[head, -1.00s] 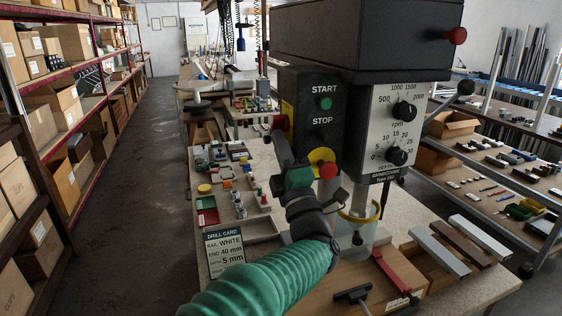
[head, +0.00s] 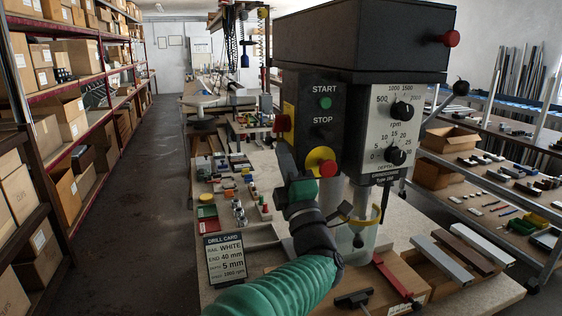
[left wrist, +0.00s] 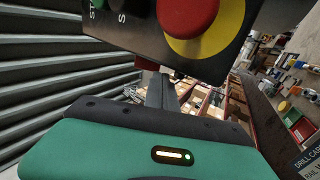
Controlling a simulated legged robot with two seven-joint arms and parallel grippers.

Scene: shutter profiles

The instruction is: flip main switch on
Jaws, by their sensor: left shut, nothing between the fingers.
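The drill press control box (head: 335,110) has a green START button (head: 325,103), a STOP label and a red stop button (head: 328,168) on a yellow disc. On the box's left side, a red knob (head: 282,123) on a yellow plate (head: 289,111) looks like the main switch; its on/off position cannot be read. My left gripper (head: 281,148) is shut and empty, pointing up just below the knob; a small gap seems to show, but contact is unclear. In the left wrist view its fingers (left wrist: 162,92) are below the box's underside, and the large red button (left wrist: 187,15) is above. My right gripper is not in view.
The drill card (head: 227,259) stands at the bench's front left. Small parts and trays lie behind it. A clear guard (head: 355,232) is right of my left arm. Rail profiles (head: 462,250) lie on the right. Shelves with boxes line the left aisle.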

